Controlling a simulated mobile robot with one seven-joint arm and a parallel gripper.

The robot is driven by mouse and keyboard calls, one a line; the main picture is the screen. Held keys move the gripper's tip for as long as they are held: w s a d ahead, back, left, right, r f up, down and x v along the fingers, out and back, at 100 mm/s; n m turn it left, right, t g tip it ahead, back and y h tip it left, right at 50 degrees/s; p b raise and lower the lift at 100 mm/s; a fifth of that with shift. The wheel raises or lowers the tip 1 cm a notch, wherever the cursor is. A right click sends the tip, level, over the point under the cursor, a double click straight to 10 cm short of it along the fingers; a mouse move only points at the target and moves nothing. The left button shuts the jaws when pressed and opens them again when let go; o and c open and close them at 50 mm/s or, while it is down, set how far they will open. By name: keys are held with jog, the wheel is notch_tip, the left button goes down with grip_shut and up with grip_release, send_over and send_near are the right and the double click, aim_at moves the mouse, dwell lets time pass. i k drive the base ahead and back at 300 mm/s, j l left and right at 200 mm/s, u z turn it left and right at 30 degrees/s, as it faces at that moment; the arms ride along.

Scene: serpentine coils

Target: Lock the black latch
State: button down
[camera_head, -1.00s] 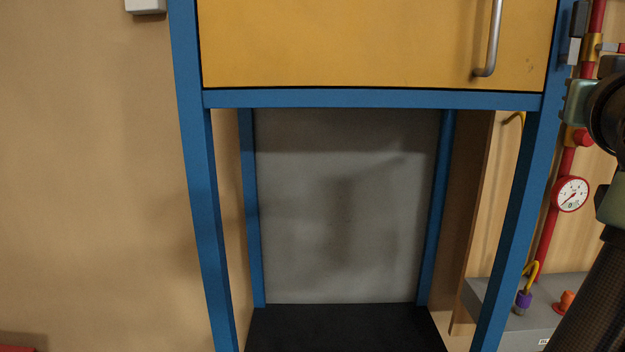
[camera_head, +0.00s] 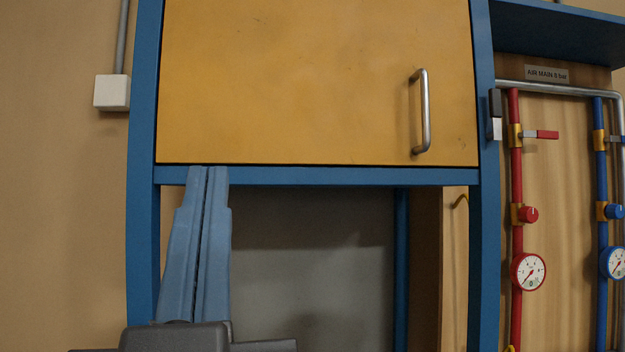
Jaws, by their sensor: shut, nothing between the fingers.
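A small black piece (camera_head: 495,102) with a silver block below it sits on the outer right side of the blue cabinet frame; it looks like the black latch. It is beside the yellow door (camera_head: 310,75), which appears closed and has a metal handle (camera_head: 424,112) near its right edge. My gripper (camera_head: 208,172) is at the lower left, fingers pointing up and pressed together with nothing between them. Its tips overlap the blue rail under the door in the picture, far left of the latch. I cannot tell whether they touch the rail.
Right of the cabinet, a red pipe (camera_head: 516,180) carries a red lever, a knob and a gauge (camera_head: 528,272). A blue pipe (camera_head: 599,170) stands at the far right. A blue shelf (camera_head: 560,30) juts out above. A white box (camera_head: 112,92) is on the left wall.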

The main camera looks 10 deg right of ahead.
aim_at(494, 95)
jog(key=z, duration=1.15)
